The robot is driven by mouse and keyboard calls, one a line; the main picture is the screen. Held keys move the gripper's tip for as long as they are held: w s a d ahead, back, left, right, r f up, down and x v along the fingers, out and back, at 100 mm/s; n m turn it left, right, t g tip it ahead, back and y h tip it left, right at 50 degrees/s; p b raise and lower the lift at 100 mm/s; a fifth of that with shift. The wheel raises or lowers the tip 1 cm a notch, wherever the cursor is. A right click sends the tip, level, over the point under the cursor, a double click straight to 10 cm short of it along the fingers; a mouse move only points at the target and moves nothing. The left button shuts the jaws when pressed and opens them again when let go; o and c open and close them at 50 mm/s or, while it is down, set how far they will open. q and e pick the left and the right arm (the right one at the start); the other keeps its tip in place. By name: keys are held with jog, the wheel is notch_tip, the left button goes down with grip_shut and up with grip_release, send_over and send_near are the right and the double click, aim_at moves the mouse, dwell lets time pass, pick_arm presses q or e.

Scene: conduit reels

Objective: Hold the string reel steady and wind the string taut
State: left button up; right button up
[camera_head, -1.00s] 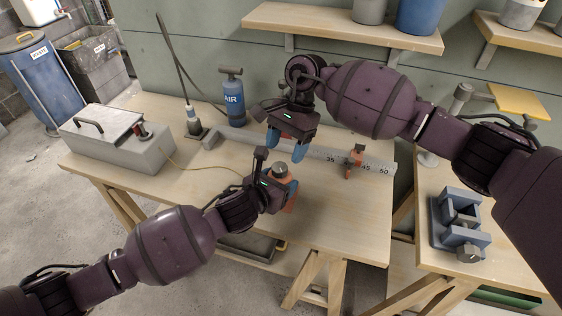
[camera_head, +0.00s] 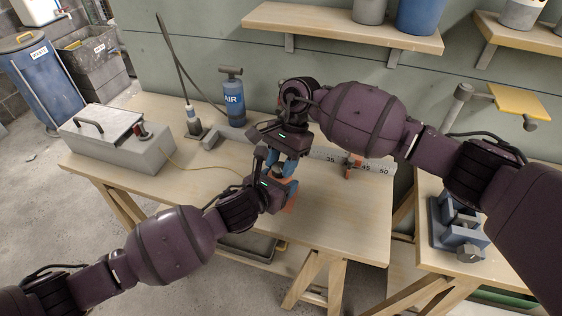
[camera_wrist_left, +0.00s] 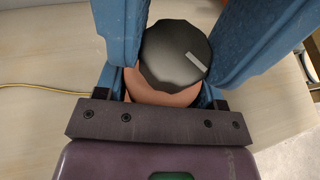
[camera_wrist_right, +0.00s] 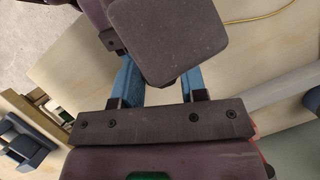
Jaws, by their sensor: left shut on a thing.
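My left gripper (camera_head: 283,188) is shut on the orange string reel (camera_wrist_left: 150,88), which has a dark faceted knob (camera_wrist_left: 172,58) with a pale mark on top. A bit of orange (camera_head: 290,206) shows beside the gripper in the head view. My right gripper (camera_head: 285,169) is directly above the reel, its blue fingers pointing down. The yellow string (camera_head: 205,168) curves from the grey box to the reel.
The grey box (camera_head: 115,142) with a handle stands at the bench's left end. A blue AIR bottle (camera_head: 233,100) stands at the back. The bench front right is clear.

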jog(key=shift+c, duration=0.4)
jog(key=m+t+y, duration=0.1)
jog(key=m, duration=0.2)
jog(key=shift+s+d+m, duration=0.1)
jog(key=shift+m, duration=0.3)
jog(key=shift+m+t+y, duration=0.3)
jog(key=shift+m+t, duration=0.5)
jog(key=shift+m, duration=1.2)
jog(key=o, duration=0.9)
jog(key=shift+o, duration=0.2)
